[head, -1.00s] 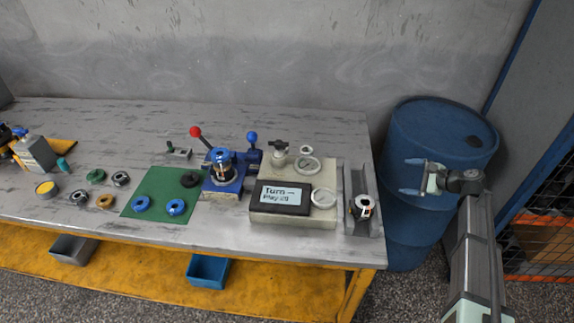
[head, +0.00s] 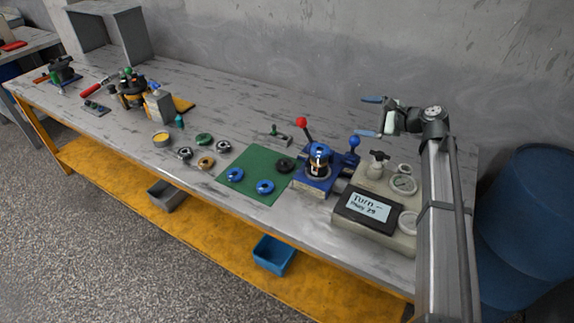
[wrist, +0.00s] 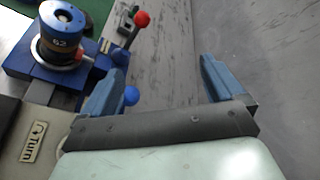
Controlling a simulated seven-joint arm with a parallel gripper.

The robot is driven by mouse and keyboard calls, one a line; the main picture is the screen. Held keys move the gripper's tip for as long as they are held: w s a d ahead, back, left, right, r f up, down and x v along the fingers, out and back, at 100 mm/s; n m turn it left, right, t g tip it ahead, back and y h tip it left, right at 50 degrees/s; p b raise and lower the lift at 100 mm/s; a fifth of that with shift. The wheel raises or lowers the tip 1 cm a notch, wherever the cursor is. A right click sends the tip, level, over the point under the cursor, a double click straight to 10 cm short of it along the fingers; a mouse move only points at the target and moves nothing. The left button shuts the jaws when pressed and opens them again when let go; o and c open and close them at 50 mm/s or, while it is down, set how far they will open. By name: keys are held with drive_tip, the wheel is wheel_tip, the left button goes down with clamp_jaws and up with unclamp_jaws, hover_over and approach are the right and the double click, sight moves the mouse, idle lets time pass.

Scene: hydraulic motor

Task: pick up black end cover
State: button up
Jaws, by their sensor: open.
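The black end cover looks like the dark round part (head: 285,166) at the far right of the green mat (head: 232,194) in the head view. It lies flat beside the blue fixture. My gripper (head: 370,116) is open and empty, above the back of the table and to the right of the cover, with its fingers pointing left. In the wrist view my gripper (wrist: 163,72) shows both blue fingers spread with nothing between them. The cover cannot be made out in the wrist view.
The blue fixture (head: 313,182) with red and blue knobbed levers stands between the mat and my gripper. Two blue rings (head: 250,181) share the mat. Several other rings lie left of it. The gauge box (head: 345,224) stands below my arm. The table's back strip is mostly clear.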

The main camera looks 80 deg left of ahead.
drive_tip(key=s+a+f+n+h, duration=0.2)
drive_tip(key=s+n, duration=0.1)
drive_tip(key=s, duration=0.7)
drive_tip(key=s+a+f+n+h, duration=0.15)
drive_tip(key=s+n, duration=0.25)
drive_tip(key=s, duration=0.7)
drive_tip(key=s+a+f+n+h, duration=0.1)
drive_tip(key=s+a+n+h, duration=0.15)
drive_tip(key=s, duration=0.75)
drive_tip(key=n+t+h, duration=0.1)
drive_tip(key=n+t, duration=0.6)
drive_tip(key=n, duration=0.4)
approach(285, 161)
drive_tip(key=x, duration=0.4)
drive_tip(key=shift+w+f, duration=0.2)
drive_tip(key=shift+f, duration=0.05)
drive_tip(key=shift+s+x, duration=0.2)
drive_tip(key=shift+x, duration=2.4)
drive_tip(key=shift+a+r, duration=0.1)
drive_tip(key=c, duration=1.3)
